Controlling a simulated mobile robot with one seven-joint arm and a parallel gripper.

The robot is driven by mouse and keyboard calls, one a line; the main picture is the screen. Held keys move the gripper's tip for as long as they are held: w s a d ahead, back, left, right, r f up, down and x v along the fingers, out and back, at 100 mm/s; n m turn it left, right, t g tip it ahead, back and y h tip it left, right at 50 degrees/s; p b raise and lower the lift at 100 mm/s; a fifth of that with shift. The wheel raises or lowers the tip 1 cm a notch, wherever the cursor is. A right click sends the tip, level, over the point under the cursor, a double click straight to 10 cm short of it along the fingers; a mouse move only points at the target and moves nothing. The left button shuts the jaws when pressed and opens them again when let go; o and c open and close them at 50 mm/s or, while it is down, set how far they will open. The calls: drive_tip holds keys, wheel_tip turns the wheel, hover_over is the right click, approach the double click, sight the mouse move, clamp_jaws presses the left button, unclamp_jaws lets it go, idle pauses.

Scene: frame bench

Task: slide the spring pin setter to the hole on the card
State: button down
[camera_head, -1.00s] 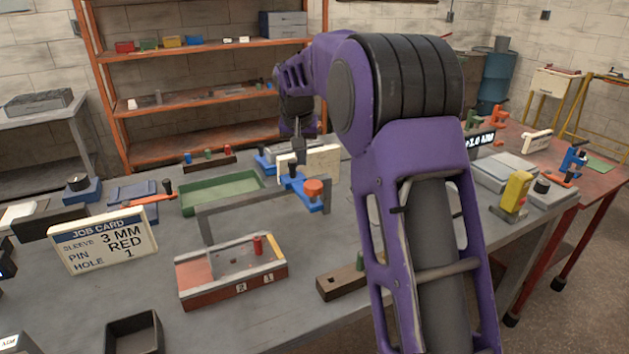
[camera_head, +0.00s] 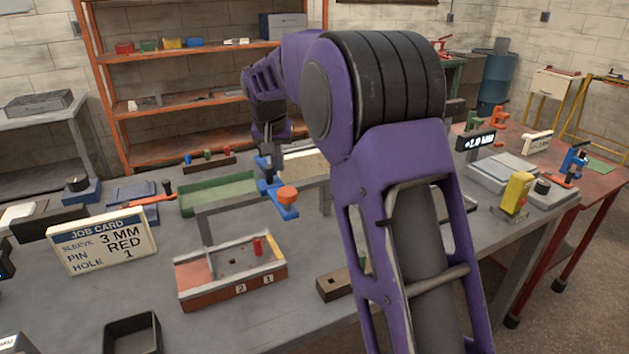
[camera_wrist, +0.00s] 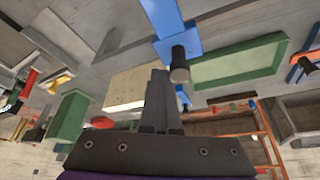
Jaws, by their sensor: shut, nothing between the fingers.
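The job card (camera_head: 102,240) reads sleeve 3 mm, pin red, hole 1. The spring pin setter (camera_head: 281,206) is a blue slide with an orange knob on a raised grey rail (camera_head: 226,203). Below and in front of it stands the red-sided fixture (camera_head: 215,290), labelled 2 and 1, with a red pin (camera_head: 257,246) upright in it. My gripper (camera_head: 268,152) is down at the setter's rear end. In the wrist view the closed, empty fingers (camera_wrist: 159,78) are right beside the setter's dark post (camera_wrist: 180,66); whether they touch is unclear.
A green tray (camera_head: 222,194) lies behind and left of the rail. A dark block (camera_head: 333,286) sits right of the fixture, partly behind my arm. An empty dark bin (camera_head: 132,335) is at the front. Bare bench lies between card and fixture.

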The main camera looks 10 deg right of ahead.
drive_tip(key=shift+s+a, duration=0.3)
drive_tip(key=shift+a, duration=0.85)
drive_tip(key=shift+s+a, duration=0.3)
drive_tip(key=shift+a, duration=0.85)
drive_tip(key=shift+s+a, duration=0.3)
drive_tip(key=shift+a, duration=0.85)
drive_tip(key=shift+w+d, duration=0.2)
drive_tip(key=shift+d, duration=0.55)
wheel_tip(320, 180, up, 7)
drive_tip(key=p, duration=0.5)
